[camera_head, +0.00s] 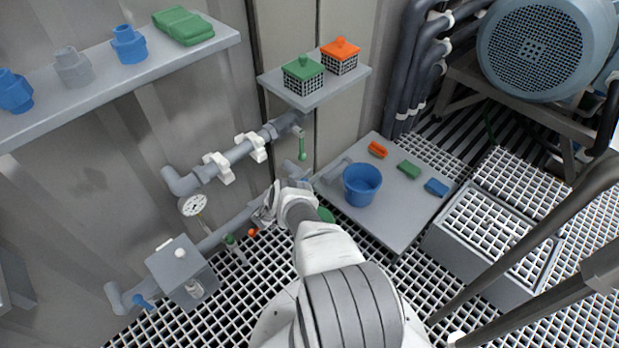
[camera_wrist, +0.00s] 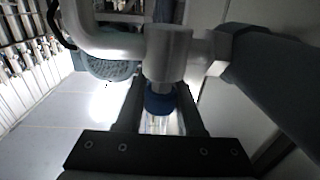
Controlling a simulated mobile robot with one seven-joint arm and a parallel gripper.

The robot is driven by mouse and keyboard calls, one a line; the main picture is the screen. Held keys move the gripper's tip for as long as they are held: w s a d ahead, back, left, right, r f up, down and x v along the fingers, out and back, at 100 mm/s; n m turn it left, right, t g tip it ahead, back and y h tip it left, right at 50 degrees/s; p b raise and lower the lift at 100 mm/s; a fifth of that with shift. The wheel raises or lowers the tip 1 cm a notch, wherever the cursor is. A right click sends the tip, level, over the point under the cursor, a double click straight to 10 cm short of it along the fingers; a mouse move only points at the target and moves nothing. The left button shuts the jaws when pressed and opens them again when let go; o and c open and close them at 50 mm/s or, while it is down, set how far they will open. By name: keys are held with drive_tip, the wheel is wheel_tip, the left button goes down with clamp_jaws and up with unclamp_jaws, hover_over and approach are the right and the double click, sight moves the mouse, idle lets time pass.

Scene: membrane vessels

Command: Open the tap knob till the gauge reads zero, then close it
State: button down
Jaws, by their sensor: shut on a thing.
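My gripper (camera_wrist: 160,108) is shut on a blue knob (camera_wrist: 159,99), which I take to be the tap knob. The knob sits between the two dark fingers, below a grey-white pipe fitting (camera_wrist: 168,55). In the head view my gripper (camera_head: 268,207) is at the lower wall pipe, right of the gauge, and my own wrist hides the knob and most of the fingers. The round white gauge (camera_head: 193,205) faces out from the wall below the upper pipe. Its needle is too small to read.
A green-handled valve (camera_head: 301,146) hangs near the upper pipe (camera_head: 236,153). An orange knob (camera_head: 252,232) and a grey box (camera_head: 181,265) are by the lower pipe. A blue bucket (camera_head: 362,184) stands on a grey platform (camera_head: 400,217) right of my arm. Shelves stand above.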

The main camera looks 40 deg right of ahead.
drive_tip(key=shift+w+d, duration=0.1)
drive_tip(key=c, duration=0.5)
unclamp_jaws()
drive_tip(key=shift+r, duration=0.1)
drive_tip(key=s+d+r+p, duration=0.1)
drive_tip(key=s+r+p, duration=0.2)
drive_tip(key=s+d+r+p, duration=0.2)
drive_tip(key=s+r+p, duration=0.1)
drive_tip(key=s+r, duration=0.1)
drive_tip(key=s+d+r+p, duration=0.1)
drive_tip(key=s+r+p, duration=0.2)
drive_tip(key=r, duration=0.1)
drive_tip(key=shift+s+d+p, duration=0.35)
drive_tip(key=shift+s+d, duration=0.05)
drive_tip(key=shift+f, duration=0.1)
